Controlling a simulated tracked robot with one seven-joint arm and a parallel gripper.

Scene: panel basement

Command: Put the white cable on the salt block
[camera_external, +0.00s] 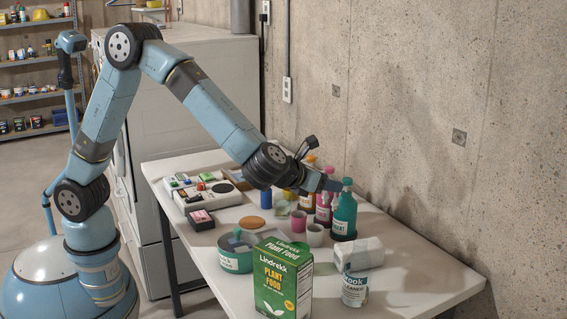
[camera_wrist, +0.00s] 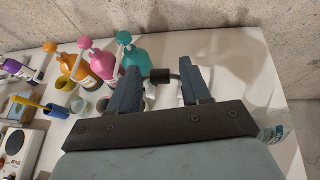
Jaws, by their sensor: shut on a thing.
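My gripper (camera_wrist: 160,78) is above the table, beside the teal bottle's top. Its fingers close on a small dark piece (camera_wrist: 162,75) that shows between them in the wrist view. A pale whitish block (camera_external: 360,252), which looks like the salt block, lies near the wall side of the table, to the right of and below my gripper in the external view. I cannot make it out in the wrist view, where the gripper body covers much of the table.
Teal (camera_external: 345,214), pink (camera_external: 324,208) and orange bottles stand close to my gripper. A green plant food box (camera_external: 284,280), a teal tin (camera_external: 236,261) and a labelled can (camera_external: 355,290) stand nearer the front. The table's right end (camera_external: 430,279) is clear; a concrete wall runs behind.

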